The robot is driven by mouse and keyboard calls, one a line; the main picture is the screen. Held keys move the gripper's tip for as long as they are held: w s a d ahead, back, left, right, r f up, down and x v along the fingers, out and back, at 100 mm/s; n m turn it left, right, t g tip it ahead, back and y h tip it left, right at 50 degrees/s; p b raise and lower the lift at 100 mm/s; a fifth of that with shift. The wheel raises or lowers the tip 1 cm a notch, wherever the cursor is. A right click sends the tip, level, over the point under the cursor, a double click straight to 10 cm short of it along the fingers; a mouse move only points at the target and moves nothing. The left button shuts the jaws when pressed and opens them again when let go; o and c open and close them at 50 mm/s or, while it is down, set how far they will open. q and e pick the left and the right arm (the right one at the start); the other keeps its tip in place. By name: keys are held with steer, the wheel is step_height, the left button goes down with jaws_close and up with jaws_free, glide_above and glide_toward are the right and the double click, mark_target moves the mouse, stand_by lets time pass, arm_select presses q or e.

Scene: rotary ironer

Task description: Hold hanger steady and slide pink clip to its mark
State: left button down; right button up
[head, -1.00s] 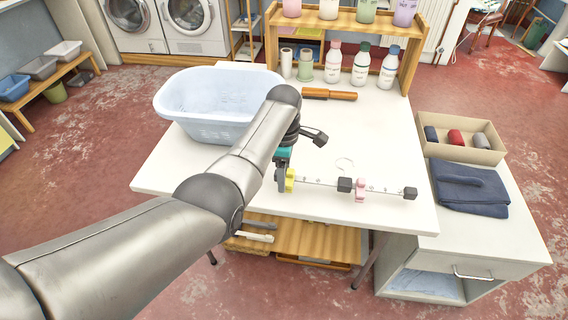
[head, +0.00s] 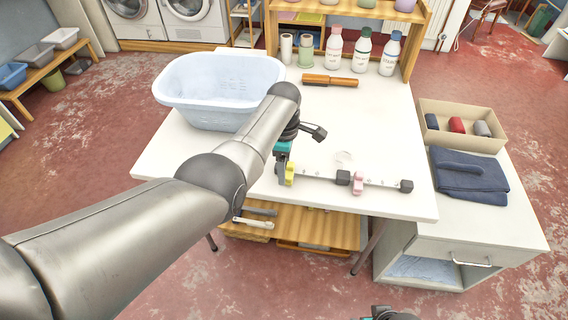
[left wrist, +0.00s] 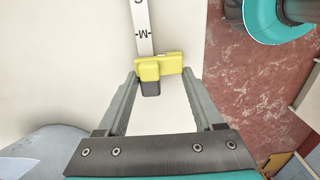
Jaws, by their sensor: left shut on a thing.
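The hanger (head: 384,182) is a pale bar with dark marks, lying along the table's front part, with a black right end and a black middle block (head: 343,177). The pink clip (head: 358,184) sits on the bar just right of that block. A yellow clip (head: 290,174) sits at the left end; it also shows in the left wrist view (left wrist: 172,64), beside a letter M. My left gripper (left wrist: 163,75) is shut on the yellow clip, one finger on each side. My right gripper (head: 388,314) barely enters at the bottom edge, its jaws unclear.
A pale blue basin (head: 215,90) stands at the table's left. An orange-brown handled tool (head: 330,80) and several bottles (head: 362,50) are at the back. A box (head: 462,143) and a folded navy cloth (head: 470,180) lie on the right cabinet. The table right of the basin is mostly clear.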

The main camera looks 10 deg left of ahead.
arm_select(q)
steer(key=shift+f, duration=0.1)
stand_by(0.4)
steer(key=shift+c, duration=1.1)
jaws_free()
steer(key=shift+f, duration=0.1)
steer(key=shift+r+p, duration=0.35)
steer(key=shift+p, duration=0.1)
steer(key=c, duration=1.3)
steer(key=shift+c, duration=0.2)
